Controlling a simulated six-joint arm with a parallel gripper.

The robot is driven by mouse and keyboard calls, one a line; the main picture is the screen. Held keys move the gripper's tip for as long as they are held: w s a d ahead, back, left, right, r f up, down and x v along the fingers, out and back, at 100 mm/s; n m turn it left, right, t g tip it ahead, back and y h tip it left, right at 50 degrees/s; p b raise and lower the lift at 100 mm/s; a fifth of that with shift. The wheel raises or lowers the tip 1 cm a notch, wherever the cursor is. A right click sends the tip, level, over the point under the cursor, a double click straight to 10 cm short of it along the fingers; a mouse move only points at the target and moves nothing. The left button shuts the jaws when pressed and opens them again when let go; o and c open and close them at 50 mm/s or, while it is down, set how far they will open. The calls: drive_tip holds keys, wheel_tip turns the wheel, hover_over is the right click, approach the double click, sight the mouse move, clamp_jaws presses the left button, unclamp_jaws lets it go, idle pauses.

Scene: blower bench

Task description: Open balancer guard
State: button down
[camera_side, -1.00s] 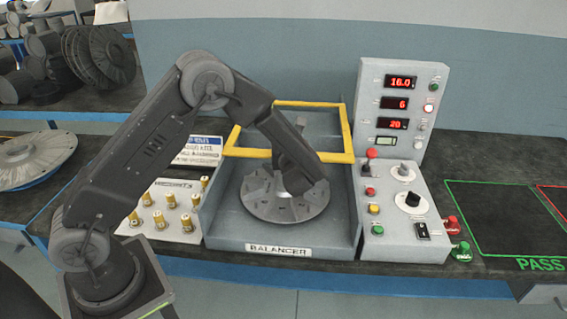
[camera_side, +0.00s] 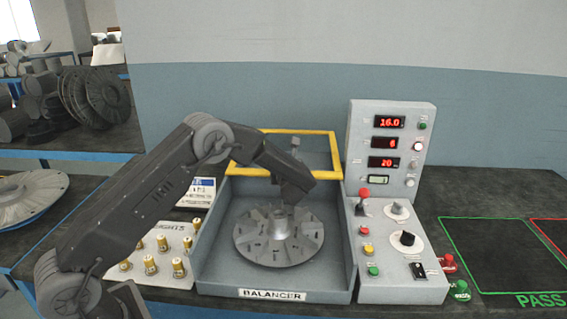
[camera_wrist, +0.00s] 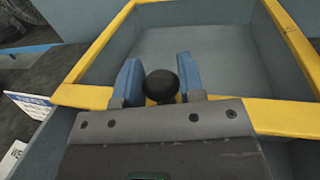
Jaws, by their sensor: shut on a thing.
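The balancer guard (camera_side: 288,131) is a yellow frame at the back of the grey balancer bay (camera_side: 340,245). It looks raised and tilted above the bay, though its exact angle is hard to tell. In the wrist view, the yellow frame (camera_wrist: 292,50) spreads ahead of my gripper. My gripper (camera_wrist: 160,84) has its blue fingers on either side of a round black knob (camera_wrist: 161,87) and is shut on it. In the side view, my gripper (camera_side: 295,150) is at the frame, above the finned grey rotor (camera_side: 262,248). The knob cannot be made out there.
A control console (camera_side: 395,190) with red displays stands right of the bay. Brass weights (camera_side: 150,264) stand in a holder on the left. A marked PASS area (camera_side: 500,255) on the right is clear. My forearm crosses above the weights.

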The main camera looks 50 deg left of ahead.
drive_tip(key=c, duration=0.7)
unclamp_jaws()
drive_tip(key=shift+d, duration=0.1)
drive_tip(key=v, duration=1.3)
drive_tip(key=shift+s+d, duration=0.25)
